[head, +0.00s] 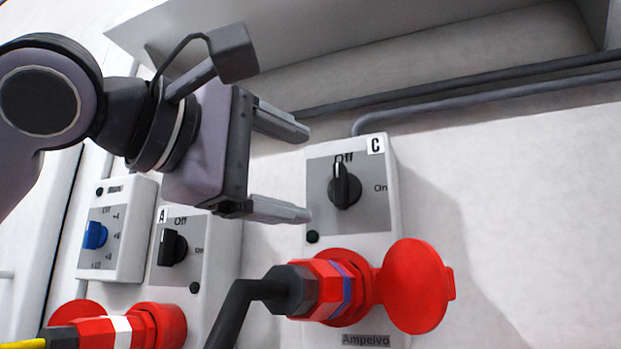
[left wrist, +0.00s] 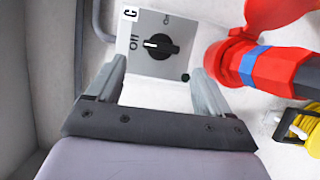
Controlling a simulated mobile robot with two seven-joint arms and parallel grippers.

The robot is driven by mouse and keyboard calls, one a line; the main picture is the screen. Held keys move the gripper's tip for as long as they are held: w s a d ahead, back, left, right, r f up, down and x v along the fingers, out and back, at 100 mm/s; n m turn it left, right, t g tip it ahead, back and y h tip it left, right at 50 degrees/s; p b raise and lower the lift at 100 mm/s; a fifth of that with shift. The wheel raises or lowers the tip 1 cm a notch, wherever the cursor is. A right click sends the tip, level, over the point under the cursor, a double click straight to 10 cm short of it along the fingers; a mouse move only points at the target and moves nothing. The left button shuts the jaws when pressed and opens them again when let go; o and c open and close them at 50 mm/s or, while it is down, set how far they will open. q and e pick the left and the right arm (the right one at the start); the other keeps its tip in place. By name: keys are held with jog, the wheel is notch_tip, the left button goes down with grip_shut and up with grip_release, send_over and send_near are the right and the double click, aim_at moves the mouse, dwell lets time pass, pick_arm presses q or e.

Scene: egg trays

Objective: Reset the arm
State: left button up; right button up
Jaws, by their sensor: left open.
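My left gripper (head: 306,173) is open and empty in the head view, just left of switch box C (head: 388,215). Its two fingers point at the box's black knob (head: 345,187), one higher and one lower, with the knob apart from them. The knob's pointer is at Off. In the left wrist view the fingertips (left wrist: 158,78) stand wide apart, and the knob (left wrist: 161,46) shows beyond and between them. A red plug (head: 318,289) with a black cable is in box C's red socket. My right gripper is in neither view.
Box A (head: 222,255) has a black knob (head: 172,248) at Off. A box with a blue knob (head: 95,235) hangs farther left. Box C's red socket lid (head: 415,286) sticks out to the right. Grey pipes (head: 480,97) run along the wall above. The wall right of box C is clear.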

pick_arm(q)
jog(key=shift+v, duration=1.15)
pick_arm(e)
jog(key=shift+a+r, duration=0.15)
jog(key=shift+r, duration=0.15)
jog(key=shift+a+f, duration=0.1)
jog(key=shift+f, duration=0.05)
